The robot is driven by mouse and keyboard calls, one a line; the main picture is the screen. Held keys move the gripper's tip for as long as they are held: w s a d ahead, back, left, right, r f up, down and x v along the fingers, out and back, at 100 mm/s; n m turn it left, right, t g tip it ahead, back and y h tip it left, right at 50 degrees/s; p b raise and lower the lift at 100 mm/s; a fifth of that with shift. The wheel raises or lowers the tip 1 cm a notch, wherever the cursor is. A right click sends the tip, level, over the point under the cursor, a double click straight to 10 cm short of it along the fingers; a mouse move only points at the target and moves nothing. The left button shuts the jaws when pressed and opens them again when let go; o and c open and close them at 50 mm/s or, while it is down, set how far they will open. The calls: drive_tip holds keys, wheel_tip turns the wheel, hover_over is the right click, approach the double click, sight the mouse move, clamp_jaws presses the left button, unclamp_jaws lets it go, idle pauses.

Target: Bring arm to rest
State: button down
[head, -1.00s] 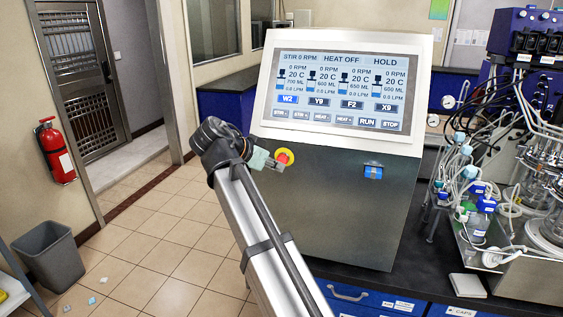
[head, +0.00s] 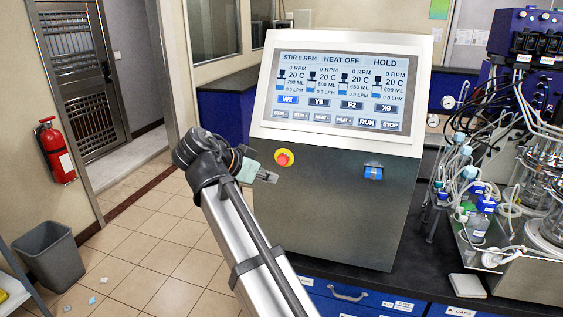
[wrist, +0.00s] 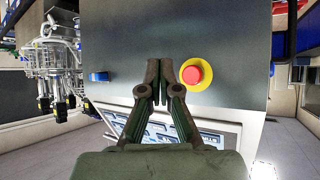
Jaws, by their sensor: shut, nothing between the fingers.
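My gripper (head: 268,176) is in front of the control console (head: 330,200), a little below and left of the red emergency stop button (head: 284,158) on its yellow ring. In the wrist view my gripper (wrist: 154,80) has its two fingers together with nothing between them. There the red button (wrist: 194,74) is just right of the fingertips, and the gripper looks apart from it. The console screen (head: 338,92) reads STIR 0 RPM, HEAT OFF and HOLD, with W2 highlighted.
A blue latch-like part (head: 373,172) is on the console front. Bioreactor glassware and tubing (head: 545,185) crowd the bench on the right. A grey bin (head: 48,252) and a fire extinguisher (head: 55,150) are at the left. The tiled floor (head: 150,240) between is mostly open.

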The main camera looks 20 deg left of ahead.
idle(0.3)
wheel_tip(320, 180, down, 15)
drive_tip(key=a+n+g+y, duration=0.1)
drive_tip(key=a+n+y, duration=0.15)
drive_tip(key=n, duration=0.55)
drive_tip(key=s+d+f+n+g, duration=0.15)
drive_tip(key=d+f, duration=0.35)
drive_tip(key=f, duration=0.5)
drive_tip(key=s+d+f+n+g, duration=0.15)
drive_tip(key=d+f, duration=0.35)
drive_tip(key=f, duration=0.5)
drive_tip(key=d+f+g, duration=0.2)
drive_tip(key=d+f, duration=0.3)
drive_tip(key=f, duration=0.6)
drive_tip(key=s+d+f+m+g+y, duration=0.2)
drive_tip(key=s+d+f+g, duration=0.5)
drive_tip(key=s+d+f, duration=1.45)
drive_tip(key=s+d+f+m+g, duration=0.1)
drive_tip(key=s+d+f, duration=0.1)
drive_tip(key=s, duration=0.5)
drive_tip(key=s+d+f+m+g+y, duration=0.1)
drive_tip(key=s+d+f+g, duration=0.1)
drive_tip(key=s, duration=0.5)
drive_tip(key=shift+d+f+m, duration=0.3)
drive_tip(key=shift+d+f, duration=0.2)
drive_tip(key=shift+f, duration=0.05)
